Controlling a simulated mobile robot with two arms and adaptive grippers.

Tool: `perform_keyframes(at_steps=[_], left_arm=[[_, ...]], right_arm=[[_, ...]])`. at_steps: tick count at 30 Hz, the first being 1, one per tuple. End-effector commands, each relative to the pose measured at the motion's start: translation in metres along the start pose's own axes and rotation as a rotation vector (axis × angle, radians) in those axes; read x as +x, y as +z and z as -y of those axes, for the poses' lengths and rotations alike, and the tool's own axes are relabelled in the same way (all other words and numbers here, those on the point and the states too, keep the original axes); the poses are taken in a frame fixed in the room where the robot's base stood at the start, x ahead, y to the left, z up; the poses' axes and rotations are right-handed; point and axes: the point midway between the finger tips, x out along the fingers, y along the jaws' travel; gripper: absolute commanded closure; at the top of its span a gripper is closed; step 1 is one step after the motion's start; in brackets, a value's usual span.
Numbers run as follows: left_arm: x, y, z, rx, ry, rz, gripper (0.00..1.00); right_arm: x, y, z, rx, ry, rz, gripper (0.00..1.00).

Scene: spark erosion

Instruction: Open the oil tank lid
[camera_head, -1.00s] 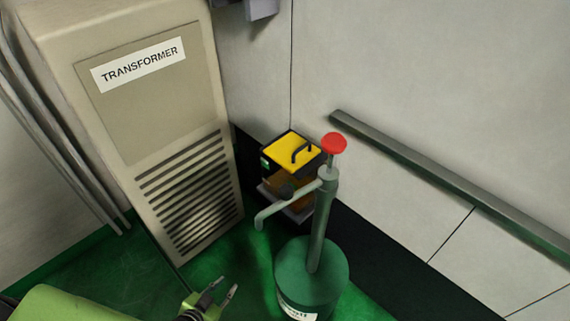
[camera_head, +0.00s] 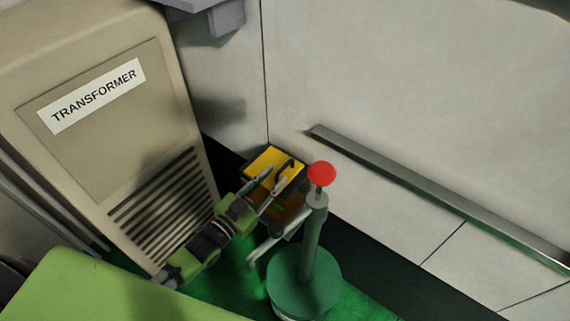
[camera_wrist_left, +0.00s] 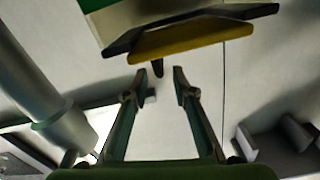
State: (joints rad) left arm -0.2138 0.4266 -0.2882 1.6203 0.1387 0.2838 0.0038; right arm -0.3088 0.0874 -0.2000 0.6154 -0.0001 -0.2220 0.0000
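The yellow lid (camera_head: 262,161) with a black handle (camera_head: 290,165) lies flat and shut on a dark box behind the green pump drum. My left gripper (camera_head: 277,177) is at the lid beside the handle, with its two fingers apart and nothing held. In the left wrist view the yellow lid (camera_wrist_left: 195,40) shows at the top. The dark handle (camera_wrist_left: 158,68) sticks out from it, between and just beyond the open fingertips (camera_wrist_left: 159,82). I cannot tell whether the fingers touch the handle. My right gripper is in neither view.
A green drum (camera_head: 290,285) with an upright hand pump and red knob (camera_head: 322,174) stands close in front of the box. A beige transformer cabinet (camera_head: 95,160) is on the left. A metal rail (camera_head: 430,195) runs along the wall on the right.

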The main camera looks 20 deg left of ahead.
Motion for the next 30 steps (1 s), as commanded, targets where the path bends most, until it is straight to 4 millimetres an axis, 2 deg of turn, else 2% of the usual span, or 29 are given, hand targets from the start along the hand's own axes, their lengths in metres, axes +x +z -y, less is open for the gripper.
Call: perform_keyframes(at_steps=[3, 9, 13, 22, 23, 25, 30], left_arm=[[0.024, -0.002, 0.001, 0.0, -0.001, -0.002, 0.75], [0.05, -0.001, 0.0, 0.0, 0.0, 0.0, 0.75], [0.057, 0.0, 0.0, 0.0, 0.0, 0.0, 0.75], [0.059, 0.0, 0.0, 0.0, 0.0, 0.001, 0.75], [0.059, 0.0, 0.0, 0.0, 0.0, 0.001, 0.8], [0.059, 0.0, 0.0, 0.0, 0.0, 0.001, 0.98], [0.058, 0.0, 0.0, 0.0, 0.0, 0.001, 1.0]], right_arm=[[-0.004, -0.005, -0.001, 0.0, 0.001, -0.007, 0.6], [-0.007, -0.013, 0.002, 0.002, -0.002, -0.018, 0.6], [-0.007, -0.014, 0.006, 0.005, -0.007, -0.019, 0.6], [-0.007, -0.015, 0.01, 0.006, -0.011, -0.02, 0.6], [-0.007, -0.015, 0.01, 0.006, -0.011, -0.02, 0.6], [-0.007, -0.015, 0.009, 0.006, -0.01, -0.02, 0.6], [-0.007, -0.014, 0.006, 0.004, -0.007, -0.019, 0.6]])
